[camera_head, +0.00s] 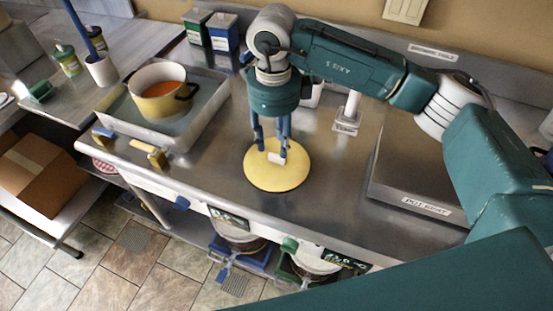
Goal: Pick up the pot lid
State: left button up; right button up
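The pot lid (297,177) is a round yellow disc with a pale block-like knob (276,158) on top. It lies on the steel counter in the middle of the head view. My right gripper (272,150) points down over the lid, its two blue fingers apart, one on either side of the knob. A small gap seems to show between the left finger and the knob, and contact on the right side is unclear. A yellow pot (158,104) with dark handles and orange contents stands uncovered on the left. My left gripper is not in view.
The pot sits in a raised steel tray-like station (203,112). Green and blue boxes (222,36) stand at the back. A white stand (349,112) is behind the lid, and a labelled steel platform (400,180) lies right. Bare counter surrounds the lid.

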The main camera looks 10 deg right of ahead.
aim_at(276, 157)
jog(key=shift+f, duration=0.4)
jog(key=f+p, duration=0.1)
jog(key=f, duration=0.2)
jog(key=f+p, duration=0.1)
jog(key=shift+w+d+f+p, duration=0.25)
jog(key=shift+f+p, duration=0.05)
jog(key=shift+f, duration=0.45)
grip_shut()
